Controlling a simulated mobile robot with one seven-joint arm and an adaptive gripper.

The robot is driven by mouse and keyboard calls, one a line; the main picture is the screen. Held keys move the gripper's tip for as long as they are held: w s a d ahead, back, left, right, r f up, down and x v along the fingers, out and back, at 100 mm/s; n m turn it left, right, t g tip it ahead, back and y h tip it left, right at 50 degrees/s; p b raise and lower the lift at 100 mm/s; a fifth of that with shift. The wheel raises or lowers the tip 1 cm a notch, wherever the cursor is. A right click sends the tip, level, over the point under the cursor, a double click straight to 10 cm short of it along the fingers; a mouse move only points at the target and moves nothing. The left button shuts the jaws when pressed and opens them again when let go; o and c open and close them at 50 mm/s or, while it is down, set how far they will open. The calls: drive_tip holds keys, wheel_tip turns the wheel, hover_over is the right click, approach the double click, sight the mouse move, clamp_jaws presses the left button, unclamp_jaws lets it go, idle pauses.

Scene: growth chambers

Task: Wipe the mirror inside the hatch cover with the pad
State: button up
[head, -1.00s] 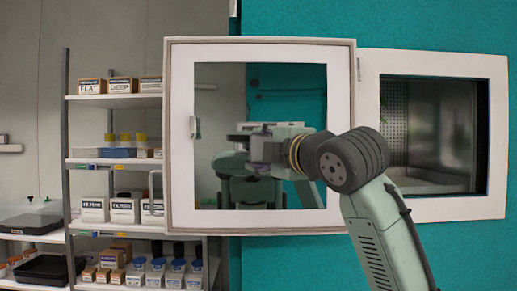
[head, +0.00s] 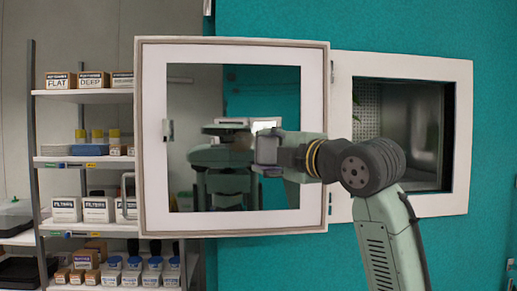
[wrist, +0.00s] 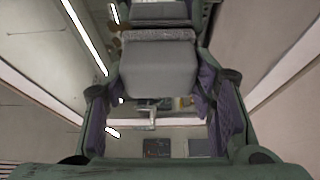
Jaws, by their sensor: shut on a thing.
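The hatch cover (head: 235,226) stands open in the head view, a square panel with a pale frame. The mirror (head: 195,95) fills its middle and reflects parts of my body and the teal wall. My gripper (head: 266,150) is in front of the mirror's right half, at about mid height. In the wrist view, my gripper (wrist: 160,115) is shut on the grey pad (wrist: 158,65), whose fuzzy far edge faces the mirror. A grey shape beyond that edge looks like its reflection. I cannot tell whether the pad touches the glass. The pad is not clear in the head view.
The chamber opening (head: 405,130) is to the right of the cover, partly behind my arm. A shelf rack (head: 85,160) with boxes and bottles stands to the left, partly behind the cover. The teal wall (head: 490,150) is bare at the far right.

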drive_tip(key=d+p, duration=0.1)
drive_tip(key=d, duration=0.2)
drive_tip(key=shift+w+d+f, duration=0.1)
drive_tip(key=shift+d, duration=0.3)
drive_tip(key=shift+a, duration=0.1)
